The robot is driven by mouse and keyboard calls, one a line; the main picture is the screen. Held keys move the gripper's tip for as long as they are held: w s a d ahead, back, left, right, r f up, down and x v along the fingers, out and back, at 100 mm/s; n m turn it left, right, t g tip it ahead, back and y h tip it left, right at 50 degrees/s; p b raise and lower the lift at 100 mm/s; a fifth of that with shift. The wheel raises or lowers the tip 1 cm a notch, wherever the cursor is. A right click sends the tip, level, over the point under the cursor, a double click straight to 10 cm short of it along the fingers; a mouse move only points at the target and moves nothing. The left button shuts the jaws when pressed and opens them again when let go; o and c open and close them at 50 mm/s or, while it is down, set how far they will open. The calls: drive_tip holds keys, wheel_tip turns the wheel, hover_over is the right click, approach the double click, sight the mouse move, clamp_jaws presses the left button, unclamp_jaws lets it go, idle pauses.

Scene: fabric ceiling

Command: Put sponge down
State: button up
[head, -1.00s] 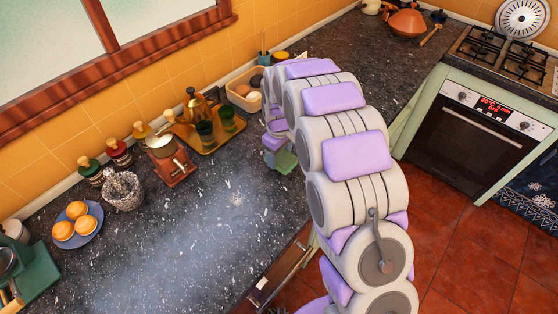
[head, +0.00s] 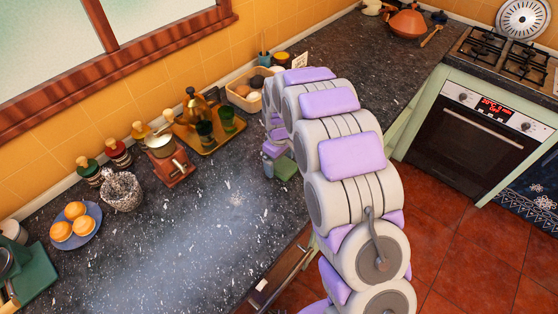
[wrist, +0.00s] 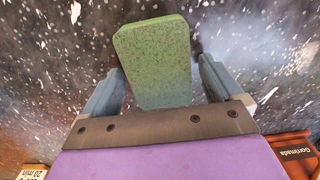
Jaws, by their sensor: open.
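The green sponge (wrist: 153,58) lies between the two fingers of my gripper (wrist: 162,66) in the wrist view. My gripper is open, with a narrow gap showing on each side of the sponge. The sponge's near end is hidden by my gripper's body. In the head view, the sponge (head: 285,168) is low at the dark speckled countertop (head: 215,235), beside my gripper (head: 273,163). It appears to rest on the counter, but its underside is hidden.
A basket (head: 243,98) stands behind. The front middle counter is clear. My arm hides some counter.

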sight(279, 162)
drive_tip(key=shift+r, duration=0.1)
wheel_tip(279, 162, up, 12)
drive_tip(key=p, duration=0.3)
drive_tip(key=s+d+r+m, duration=0.3)
drive_tip(key=s+d+r, duration=0.25)
drive_tip(key=s, duration=0.35)
drive_tip(key=s+d+r+m, duration=0.2)
drive_tip(key=s+d+r, duration=0.2)
drive_tip(key=s+d, duration=0.3)
drive_tip(key=s+d+m+g, duration=0.1)
drive_tip(key=s+d+m, duration=0.1)
drive_tip(key=s, duration=1)
drive_tip(key=s+d+m, duration=0.2)
drive_tip(key=s+m, duration=0.1)
drive_tip(key=s, duration=0.9)
drive_tip(key=shift+s+d+r+g, duration=0.15)
drive_tip(key=shift+g, duration=0.25)
